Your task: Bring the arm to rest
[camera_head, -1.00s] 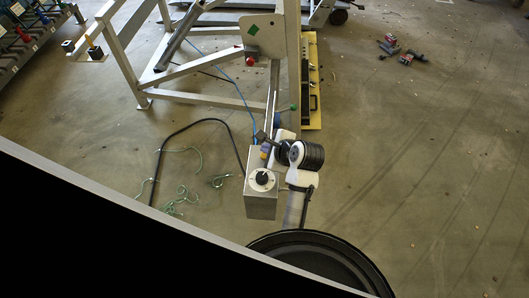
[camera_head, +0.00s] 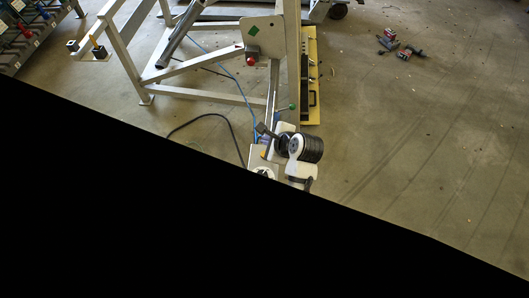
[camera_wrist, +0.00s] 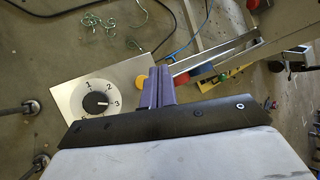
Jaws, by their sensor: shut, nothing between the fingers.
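My gripper (camera_wrist: 158,86) shows its purple fingers together in the wrist view, with nothing between them. Its fingertips are beside the right edge of a grey control box (camera_wrist: 75,85) with a round dial (camera_wrist: 96,101) numbered around a black knob. The picture does not show whether they touch the box. In the head view the black-and-white arm part (camera_head: 303,150) stands just right of the box (camera_head: 263,161). A large black area hides most of the box and the lower part of the scene.
A grey metal frame (camera_head: 210,97) with a red knob (camera_head: 251,61) and a green knob (camera_head: 292,106) stands behind. A yellow panel (camera_head: 314,112) is to its right. A dark cable (camera_head: 217,117) lies on the floor. Open floor extends at the right, with small red-and-dark items (camera_head: 404,54) far off.

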